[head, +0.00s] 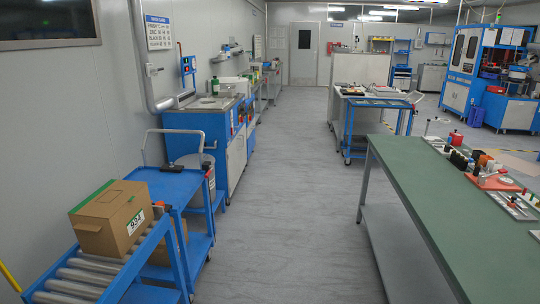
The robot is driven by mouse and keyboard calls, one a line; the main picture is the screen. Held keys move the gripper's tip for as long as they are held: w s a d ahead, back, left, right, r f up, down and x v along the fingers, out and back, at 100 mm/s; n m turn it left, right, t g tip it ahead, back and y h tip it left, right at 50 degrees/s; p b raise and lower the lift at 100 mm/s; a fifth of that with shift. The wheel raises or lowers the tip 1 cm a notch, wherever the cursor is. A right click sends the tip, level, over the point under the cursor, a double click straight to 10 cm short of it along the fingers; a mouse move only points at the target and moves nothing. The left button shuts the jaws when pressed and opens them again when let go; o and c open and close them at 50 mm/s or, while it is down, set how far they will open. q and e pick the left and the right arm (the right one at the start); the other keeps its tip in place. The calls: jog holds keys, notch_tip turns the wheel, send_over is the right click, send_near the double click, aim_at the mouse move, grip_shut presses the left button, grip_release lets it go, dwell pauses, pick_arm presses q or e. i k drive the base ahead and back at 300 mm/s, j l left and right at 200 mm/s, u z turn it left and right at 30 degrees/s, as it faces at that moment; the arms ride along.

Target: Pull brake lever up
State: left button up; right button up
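No gripper or arm of mine shows in the head view. A blue cart (172,186) stands at the left behind a roller conveyor, with a grey tube handle (180,131) at its far side. A small dark part with a red end (208,165) sits at the cart's right edge; I cannot tell whether it is a brake lever or how it is set. A dark object with a red spot (172,168) lies on the cart's top. Another blue cart (376,103) stands farther back, right of the middle, with small red parts at its edges.
A cardboard box (112,218) rests on the roller conveyor (75,284) at the lower left. A long green-topped table (425,205) with several small items fills the right. A blue and steel workbench (212,133) lines the left wall. The grey floor (285,200) between is clear.

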aim_at(209, 172)
jog(key=i+u, duration=0.15)
jog(key=i, duration=0.4)
jog(key=i+l+u, duration=0.1)
jog(key=i, duration=0.45)
jog(key=i+l+u, duration=0.15)
jog(key=i, duration=0.35)
jog(key=i+l+u, duration=0.1)
jog(key=i+l, duration=0.15)
jog(key=i, duration=0.3)
jog(key=i+l+u, duration=0.1)
jog(key=i+u, duration=0.2)
jog(key=i, duration=0.2)
